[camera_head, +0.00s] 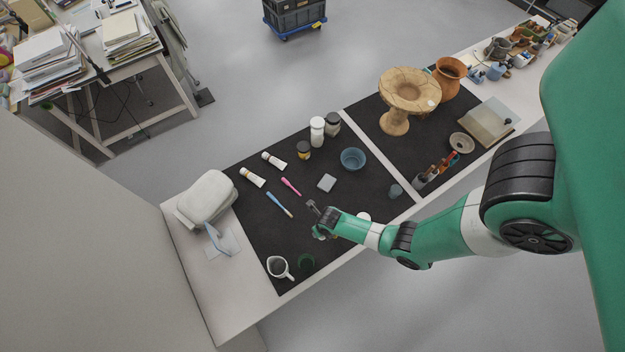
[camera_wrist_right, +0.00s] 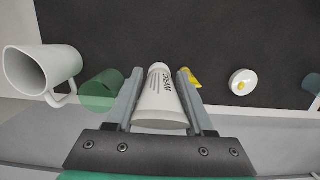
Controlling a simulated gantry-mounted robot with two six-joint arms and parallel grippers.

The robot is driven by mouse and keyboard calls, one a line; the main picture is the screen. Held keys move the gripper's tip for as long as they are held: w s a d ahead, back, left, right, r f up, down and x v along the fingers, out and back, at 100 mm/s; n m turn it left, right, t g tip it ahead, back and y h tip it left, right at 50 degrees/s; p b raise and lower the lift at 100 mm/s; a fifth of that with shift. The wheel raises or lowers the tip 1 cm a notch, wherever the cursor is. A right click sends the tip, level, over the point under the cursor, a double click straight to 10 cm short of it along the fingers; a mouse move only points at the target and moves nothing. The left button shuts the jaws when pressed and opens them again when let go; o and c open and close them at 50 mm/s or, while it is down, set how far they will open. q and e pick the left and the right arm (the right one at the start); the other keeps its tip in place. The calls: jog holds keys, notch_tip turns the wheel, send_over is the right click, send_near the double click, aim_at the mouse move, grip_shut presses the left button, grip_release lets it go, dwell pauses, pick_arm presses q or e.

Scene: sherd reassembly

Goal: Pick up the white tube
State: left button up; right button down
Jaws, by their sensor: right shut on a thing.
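A white tube (camera_wrist_right: 160,97) with dark "CREAM" lettering stands between the two fingers of my right gripper (camera_wrist_right: 161,80) in the right wrist view. The fingers touch its sides and are shut on it. In the head view my right gripper (camera_head: 318,216) is over the near part of the dark mat, and the tube is mostly hidden there or too small to make out. Two other white tubes, one (camera_head: 252,177) and another (camera_head: 274,161), lie on the mat farther back. My left gripper is in neither view.
A white mug (camera_wrist_right: 40,72) and a green translucent cup (camera_wrist_right: 100,92) are left of the gripper. A yellow item (camera_wrist_right: 191,77) is partly behind the right finger. A white round item (camera_wrist_right: 243,82) lies to the right. A blue bowl (camera_head: 353,159) stands farther back.

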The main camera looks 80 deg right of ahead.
pick_arm(q)
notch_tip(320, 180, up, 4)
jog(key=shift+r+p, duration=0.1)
jog(key=shift+p, duration=0.85)
pick_arm(e)
jog(key=s+a+r, duration=0.2)
jog(key=s+r, duration=0.3)
jog(key=s, duration=0.4)
jog(key=shift+s+r, duration=0.15)
jog(key=shift+s, duration=0.2)
jog(key=shift+a, duration=0.1)
